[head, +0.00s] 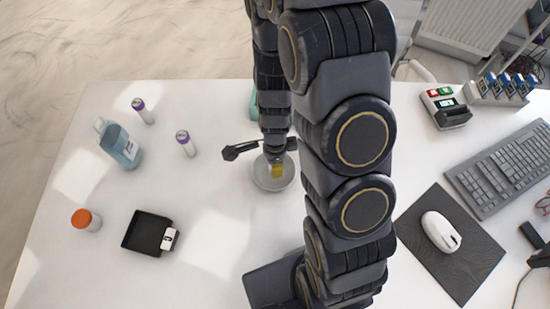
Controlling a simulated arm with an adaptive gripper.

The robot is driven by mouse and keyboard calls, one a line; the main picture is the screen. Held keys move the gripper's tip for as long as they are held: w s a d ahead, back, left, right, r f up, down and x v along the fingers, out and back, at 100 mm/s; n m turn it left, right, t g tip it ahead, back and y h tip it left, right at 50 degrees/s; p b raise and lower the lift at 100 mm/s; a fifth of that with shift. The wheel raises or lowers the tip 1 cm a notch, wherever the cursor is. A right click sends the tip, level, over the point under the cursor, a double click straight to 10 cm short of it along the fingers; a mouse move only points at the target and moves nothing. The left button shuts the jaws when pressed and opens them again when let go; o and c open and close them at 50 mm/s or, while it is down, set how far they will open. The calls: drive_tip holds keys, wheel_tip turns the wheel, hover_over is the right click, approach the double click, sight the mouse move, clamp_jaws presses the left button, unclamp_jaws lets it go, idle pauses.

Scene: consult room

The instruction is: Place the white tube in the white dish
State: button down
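Two pale tubes with purple caps, a far one (143,111) and a nearer one (186,143), stand on the left half of the white table in the head view. I cannot tell which one is the white tube. The white dish (258,182) is round and shallow, near the middle of the table. My gripper (277,158) is at the dish, seen from above and behind, partly hidden by my arm. A small yellow piece (277,171) shows at the dish just below my gripper; whether it is held or lies in the dish is unclear. The finger opening cannot be made out.
A dark elongated item (238,151) is just left of my gripper. A blue bottle (120,146), orange-capped jar (86,220) and black tray (143,231) stand left. A mouse (441,231), keyboard (503,168) and small device (445,107) are right. The front-left table is clear.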

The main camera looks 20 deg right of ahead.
sight(270, 182)
drive_tip(key=c, duration=0.8)
unclamp_jaws()
drive_tip(key=shift+c, duration=0.2)
drive_tip(key=shift+r, duration=3.5)
drive_tip(key=shift+r, duration=0.1)
drive_tip(key=s+a+r+n+g, duration=0.1)
drive_tip(key=s+a+r+n, duration=0.1)
drive_tip(key=s+r+n, duration=1.3)
wheel_tip(270, 182, up, 4)
drive_tip(key=n, duration=0.5)
drive_tip(key=shift+s+a+f+g, duration=0.2)
drive_tip(key=shift+f+g, duration=0.05)
drive_tip(key=shift+g, duration=0.15)
